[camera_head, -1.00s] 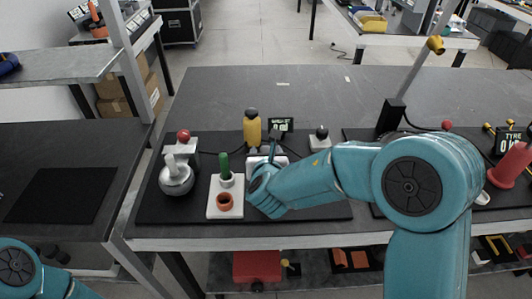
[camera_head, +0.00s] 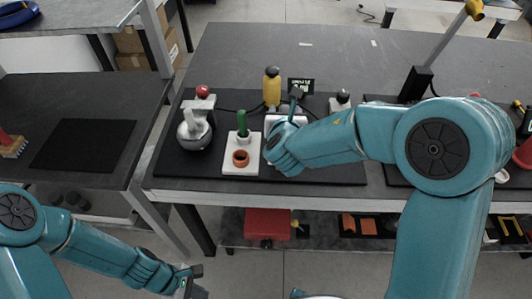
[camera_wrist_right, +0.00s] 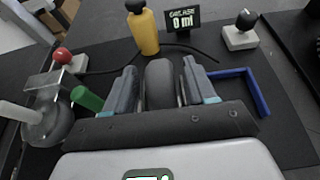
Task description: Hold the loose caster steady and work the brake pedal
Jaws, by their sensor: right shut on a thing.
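My right gripper (camera_wrist_right: 160,88) has its two fingers on either side of a dark, rounded wheel (camera_wrist_right: 160,82), which looks like the loose caster. It is shut on this wheel. In the head view the right gripper (camera_head: 296,100) is over the black mat, and the wheel is mostly hidden by my wrist. I cannot make out a brake pedal. My left gripper (camera_head: 188,279) is low at the bottom of the head view, in front of the bench and away from the caster. Its fingers are too unclear to tell open from shut.
A yellow bottle (camera_head: 272,88) and a small display (camera_head: 300,86) stand behind the right gripper. A blue bracket (camera_wrist_right: 258,95) lies to the right in the wrist view.

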